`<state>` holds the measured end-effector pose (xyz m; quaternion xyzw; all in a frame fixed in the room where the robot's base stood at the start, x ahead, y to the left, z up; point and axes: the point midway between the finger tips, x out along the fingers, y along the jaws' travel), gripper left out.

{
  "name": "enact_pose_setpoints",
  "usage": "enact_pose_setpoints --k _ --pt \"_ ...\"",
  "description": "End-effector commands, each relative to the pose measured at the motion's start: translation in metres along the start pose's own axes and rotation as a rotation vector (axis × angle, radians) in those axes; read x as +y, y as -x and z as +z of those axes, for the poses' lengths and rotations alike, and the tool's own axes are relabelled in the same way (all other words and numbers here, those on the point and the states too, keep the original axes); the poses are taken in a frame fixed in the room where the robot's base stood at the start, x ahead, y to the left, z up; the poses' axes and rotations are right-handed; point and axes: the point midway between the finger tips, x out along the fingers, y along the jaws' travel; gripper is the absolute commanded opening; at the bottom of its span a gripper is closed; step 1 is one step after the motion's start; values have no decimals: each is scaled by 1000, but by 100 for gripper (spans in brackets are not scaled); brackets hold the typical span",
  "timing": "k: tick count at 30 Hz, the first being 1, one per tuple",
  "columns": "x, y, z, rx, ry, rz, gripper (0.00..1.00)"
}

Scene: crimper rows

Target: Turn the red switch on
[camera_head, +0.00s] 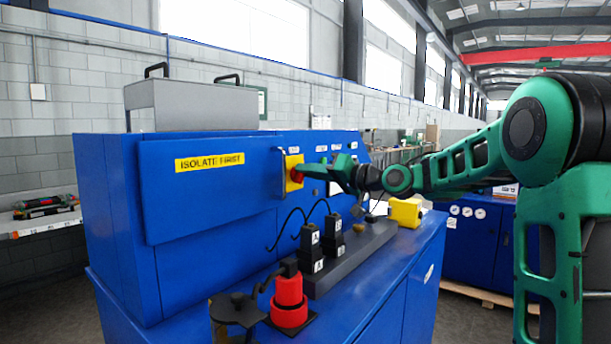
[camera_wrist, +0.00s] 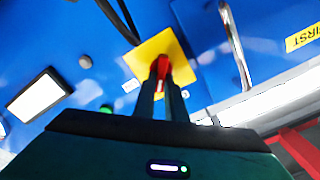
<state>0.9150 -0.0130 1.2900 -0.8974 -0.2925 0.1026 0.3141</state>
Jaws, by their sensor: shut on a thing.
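The red switch (camera_head: 297,175) sits on a yellow plate (camera_head: 290,186) on the blue machine's front panel. In the wrist view the red handle (camera_wrist: 162,68) shows between my fingertips, in front of the yellow plate (camera_wrist: 178,50). My gripper (camera_head: 309,172) reaches in from the right at the panel; it also shows in the wrist view (camera_wrist: 163,72), shut on the red switch. The fingers hide part of the handle, and I cannot tell its exact angle.
A metal bar handle (camera_head: 281,172) stands just left of the plate. Below are black blocks (camera_head: 311,243) on a grey rail, a red cylinder device (camera_head: 289,298) and a yellow box (camera_head: 405,212). A label reads "ISOLATE FIRST" (camera_head: 210,162).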

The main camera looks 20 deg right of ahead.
Motion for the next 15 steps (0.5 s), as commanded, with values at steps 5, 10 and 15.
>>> enact_pose_setpoints --k 5,10,15 --pt "6 1 -2 4 -166 6 0" --pt "8 1 -1 5 -328 6 0" --pt "10 1 0 6 -487 6 0"
